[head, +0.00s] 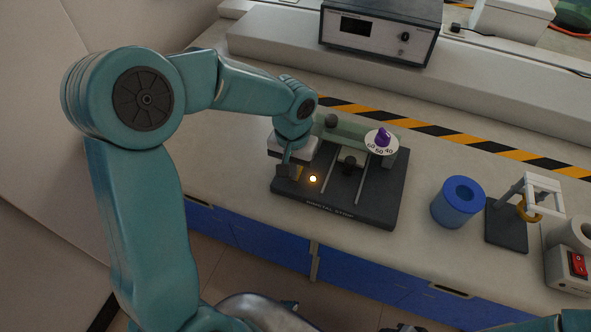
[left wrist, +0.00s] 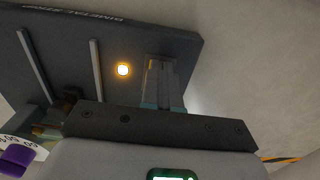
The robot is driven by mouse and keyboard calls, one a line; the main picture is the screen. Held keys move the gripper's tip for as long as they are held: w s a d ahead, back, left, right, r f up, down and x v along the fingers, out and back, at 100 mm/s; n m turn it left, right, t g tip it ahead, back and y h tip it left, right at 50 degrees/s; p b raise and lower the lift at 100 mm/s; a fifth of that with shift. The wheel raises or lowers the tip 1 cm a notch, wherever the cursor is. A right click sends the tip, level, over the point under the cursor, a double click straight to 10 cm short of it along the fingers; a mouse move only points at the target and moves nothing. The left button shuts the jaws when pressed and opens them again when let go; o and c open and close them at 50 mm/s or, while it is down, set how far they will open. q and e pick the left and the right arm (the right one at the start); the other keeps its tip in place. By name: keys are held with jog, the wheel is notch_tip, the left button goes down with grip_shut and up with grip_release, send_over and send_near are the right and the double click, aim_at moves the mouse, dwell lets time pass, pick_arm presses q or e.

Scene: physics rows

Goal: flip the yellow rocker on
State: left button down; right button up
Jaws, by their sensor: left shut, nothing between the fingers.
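A dark bimetal stand (head: 362,205) lies on the bench with a dull yellow patch, seemingly the yellow rocker (head: 297,172), at its left end. My left gripper (head: 285,172) points down at this patch, shut and empty, its fingertips touching or very close. The fingers partly hide the rocker, so its tilt cannot be read. A small round lamp (head: 313,179) glows warm just right of the fingers. In the left wrist view, the closed fingers (left wrist: 160,82) reach the stand beside the lit lamp (left wrist: 123,70); the rocker is hidden there. My right gripper is not in view.
The stand also carries metal rods and a white dial with a purple knob (head: 383,137). To the right are a blue cylinder (head: 459,203), a small white frame on a dark base (head: 507,222) and a box with a red switch (head: 578,265). A grey instrument (head: 380,32) stands behind.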

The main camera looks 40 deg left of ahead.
pick_arm(q)
jog(key=shift+w+r+p, duration=0.1)
jog(key=shift+r+p, duration=0.35)
jog(key=shift+r, duration=0.1)
notch_tip(320, 180, up, 6)
jog(key=p, duration=0.4)
dwell(0.4)
